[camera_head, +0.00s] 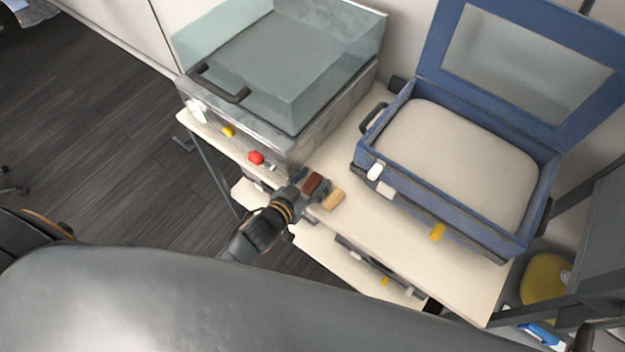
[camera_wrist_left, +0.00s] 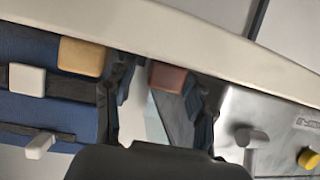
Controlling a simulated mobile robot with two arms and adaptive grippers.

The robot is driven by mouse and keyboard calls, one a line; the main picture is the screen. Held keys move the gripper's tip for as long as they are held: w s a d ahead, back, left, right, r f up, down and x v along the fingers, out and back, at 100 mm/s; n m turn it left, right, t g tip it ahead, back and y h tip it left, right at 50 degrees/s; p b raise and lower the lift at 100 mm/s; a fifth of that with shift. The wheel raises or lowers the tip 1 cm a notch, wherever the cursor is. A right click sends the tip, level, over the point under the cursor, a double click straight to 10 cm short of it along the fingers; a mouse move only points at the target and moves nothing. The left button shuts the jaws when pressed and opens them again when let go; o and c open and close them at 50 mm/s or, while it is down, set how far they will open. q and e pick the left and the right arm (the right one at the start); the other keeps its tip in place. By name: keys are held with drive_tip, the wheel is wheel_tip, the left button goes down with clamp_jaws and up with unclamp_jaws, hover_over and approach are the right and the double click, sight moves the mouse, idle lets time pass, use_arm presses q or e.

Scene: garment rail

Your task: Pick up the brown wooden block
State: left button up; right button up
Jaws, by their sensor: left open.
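The brown block (camera_head: 315,182) is reddish-brown and lies near the front edge of the cream table, between the two machines. My left gripper (camera_head: 310,187) is open right at it. My right gripper is not in view.
A metal machine with a clear cover (camera_head: 270,60) stands left of the blocks, with a red knob (camera_head: 256,157). A blue open-lidded case (camera_head: 450,240) with a pale cushion stands to the right. The table (camera_head: 400,235) has bare room in front of the case.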

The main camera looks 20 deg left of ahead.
use_arm(q)
drive_tip(key=shift+c, duration=0.2)
drive_tip(key=c, duration=1)
